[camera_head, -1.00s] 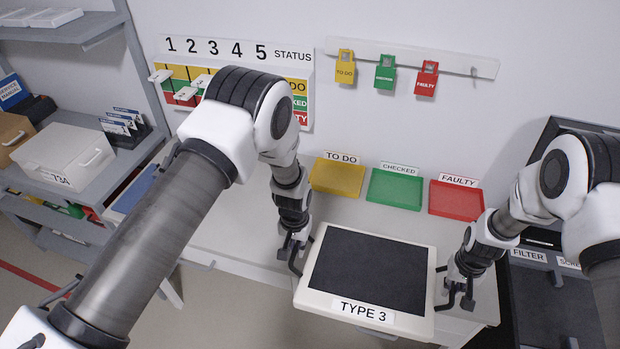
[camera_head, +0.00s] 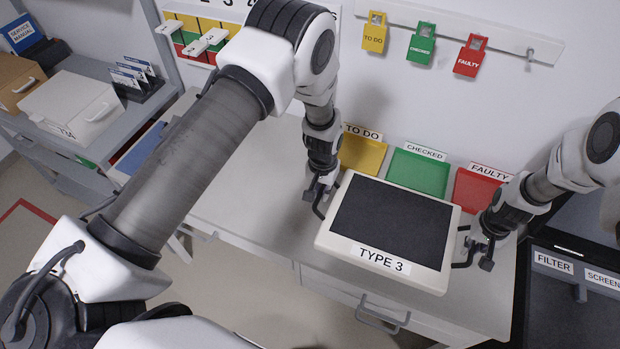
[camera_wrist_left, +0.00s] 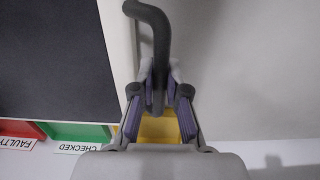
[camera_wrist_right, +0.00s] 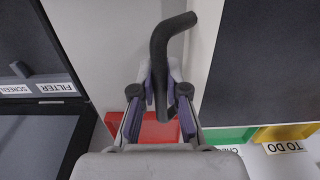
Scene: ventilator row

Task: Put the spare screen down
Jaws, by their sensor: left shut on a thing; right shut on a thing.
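The spare screen (camera_head: 390,222) is a white-framed dark panel labelled TYPE 3, lying nearly flat, face up, over the front right of the white bench (camera_head: 250,200). Its frame hides the bench beneath, so I cannot tell whether it touches. My left gripper (camera_head: 318,195) is shut on the dark bent handle (camera_wrist_left: 152,40) at the screen's left side. My right gripper (camera_head: 478,250) is shut on the matching handle (camera_wrist_right: 160,60) at its right side.
Yellow TO DO (camera_head: 362,157), green CHECKED (camera_head: 418,175) and red FAULTY (camera_head: 480,190) trays lie just behind the screen. A drawer handle (camera_head: 382,315) shows below the bench. Dark FILTER and SCREEN bins (camera_head: 570,310) stand right. The bench's left part is clear.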

